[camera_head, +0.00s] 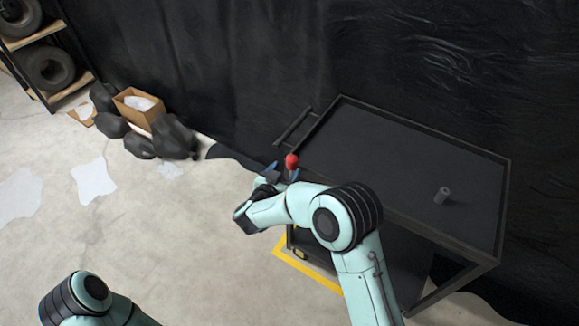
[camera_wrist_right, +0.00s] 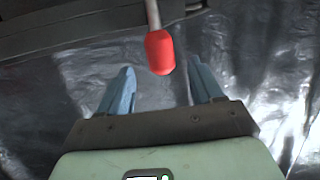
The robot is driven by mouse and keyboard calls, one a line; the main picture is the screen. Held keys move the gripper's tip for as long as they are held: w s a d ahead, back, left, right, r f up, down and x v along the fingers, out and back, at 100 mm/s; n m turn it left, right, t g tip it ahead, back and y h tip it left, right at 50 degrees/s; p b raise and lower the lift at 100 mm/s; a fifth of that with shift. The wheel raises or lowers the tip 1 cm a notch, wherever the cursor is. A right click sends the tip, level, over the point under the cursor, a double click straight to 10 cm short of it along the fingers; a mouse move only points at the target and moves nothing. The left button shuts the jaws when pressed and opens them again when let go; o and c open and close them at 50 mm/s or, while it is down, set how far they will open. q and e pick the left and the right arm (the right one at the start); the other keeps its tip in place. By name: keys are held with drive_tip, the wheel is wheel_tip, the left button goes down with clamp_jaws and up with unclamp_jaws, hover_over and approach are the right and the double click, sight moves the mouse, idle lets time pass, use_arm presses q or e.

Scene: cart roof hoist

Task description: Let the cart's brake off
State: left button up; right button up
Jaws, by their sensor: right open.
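The dark cart (camera_head: 395,150) stands at the right in the head view, with a flat top and a push handle (camera_head: 293,127) at its left end. The brake lever has a red knob (camera_head: 291,161) at the cart's left end. In the right wrist view the red knob (camera_wrist_right: 159,54) hangs on a thin grey rod (camera_wrist_right: 153,14). My right gripper (camera_head: 282,171) is open at the knob. In the wrist view its blue fingers (camera_wrist_right: 161,68) stand on either side of the knob, with gaps on both sides. My left arm shows at the bottom left, its gripper out of view.
Yellow tape (camera_head: 313,277) marks the floor by the cart. Dark bags (camera_head: 172,137), a cardboard box (camera_head: 137,103) and a tyre shelf (camera_head: 36,40) stand at the far left. The floor left of the cart is mostly clear.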

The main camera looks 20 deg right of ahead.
drive_tip(key=v, duration=0.8)
drive_tip(key=shift+s+b, duration=0.3)
drive_tip(key=shift+b, duration=0.1)
drive_tip(key=s+d+f+n+g+y, duration=0.2)
drive_tip(key=s+f+y, duration=0.25)
drive_tip(key=f, duration=0.85)
drive_tip(key=s+d+f+n+g+y, duration=0.2)
drive_tip(key=s+f+y, duration=0.25)
drive_tip(key=f, duration=0.85)
drive_tip(key=s+a+f+g+y, duration=0.1)
drive_tip(key=s+f+g, duration=0.3)
drive_tip(key=s, duration=0.8)
drive_tip(key=s+a+f+g+y, duration=0.1)
drive_tip(key=s+f+g+y, duration=0.2)
drive_tip(key=s, duration=1)
drive_tip(key=shift+s+a+f+g, duration=0.15)
drive_tip(key=shift+s+f+g, duration=0.05)
drive_tip(key=shift+f+g, duration=0.45)
